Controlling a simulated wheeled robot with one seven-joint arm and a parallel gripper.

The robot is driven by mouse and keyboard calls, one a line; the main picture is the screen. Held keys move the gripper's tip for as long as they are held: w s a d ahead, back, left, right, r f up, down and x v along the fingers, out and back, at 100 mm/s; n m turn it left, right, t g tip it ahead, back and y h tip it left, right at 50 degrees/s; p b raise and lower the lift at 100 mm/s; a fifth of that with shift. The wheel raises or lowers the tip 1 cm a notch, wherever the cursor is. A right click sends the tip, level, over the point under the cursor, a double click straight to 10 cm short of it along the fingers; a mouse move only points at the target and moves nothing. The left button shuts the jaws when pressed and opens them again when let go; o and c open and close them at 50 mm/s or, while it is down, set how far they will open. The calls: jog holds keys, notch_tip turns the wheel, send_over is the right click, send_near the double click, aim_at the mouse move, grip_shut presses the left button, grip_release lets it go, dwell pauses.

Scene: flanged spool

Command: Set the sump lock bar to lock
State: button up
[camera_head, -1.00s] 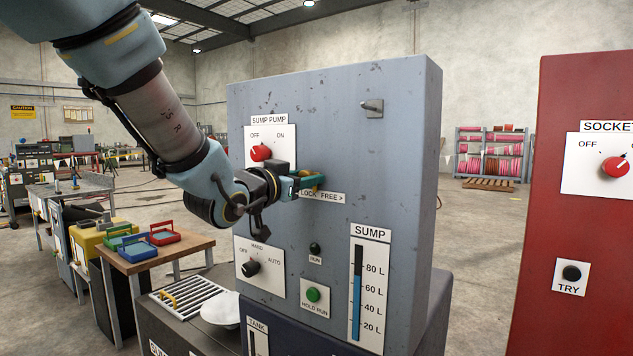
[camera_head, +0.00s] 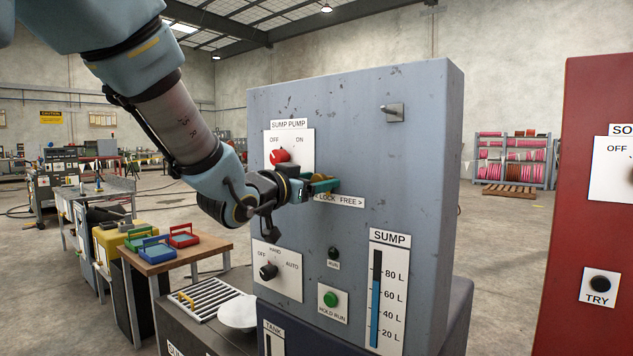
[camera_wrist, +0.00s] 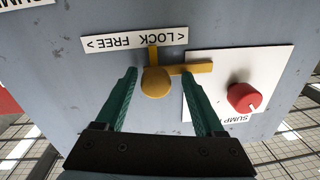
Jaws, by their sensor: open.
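The sump lock bar is yellow, with a round knob (camera_wrist: 156,83) and a flat arm (camera_wrist: 196,68). In the wrist view, which shows the panel upside down, the arm reaches to the LOCK side and overlaps the edge of the SUMP PUMP plate. A short yellow stem points at the LOCK FREE label (camera_wrist: 135,40). My gripper (camera_wrist: 158,75) is open, with one green finger on each side of the knob; contact cannot be told. In the head view my gripper (camera_head: 320,186) is at the panel just above the label (camera_head: 342,201), hiding most of the bar.
The red SUMP PUMP dial (camera_head: 279,157) is close to my gripper, on its left. Below are a black HAND/AUTO dial (camera_head: 268,271) and a green HOLD RUN button (camera_head: 331,299). A metal peg (camera_head: 394,111) sticks out at upper right. A red cabinet (camera_head: 590,230) stands to the right.

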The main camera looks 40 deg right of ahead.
jog(key=b+v, duration=0.3)
jog(key=v, duration=0.7)
jog(key=shift+a, duration=0.35)
jog(key=w+a+f+n+t+y, duration=0.1)
jog(key=w+a+f+n+y, duration=0.45)
jog(key=a+f, duration=0.5)
jog(key=w+a+f+n+t+y, duration=0.2)
jog(key=w+a+f+n+y, duration=0.2)
jog(key=w+a+f+y, duration=0.6)
jog(key=s+a+f+n+g, duration=0.2)
jog(key=s+a+f+g, duration=0.1)
jog(key=s+a, duration=0.3)
jog(key=s+a+f+n+g+y, duration=0.1)
jog(key=s+a+f+n+g, duration=0.2)
jog(key=s+a+f, duration=0.3)
jog(key=s+a+g, duration=0.1)
jog(key=a, duration=0.4)
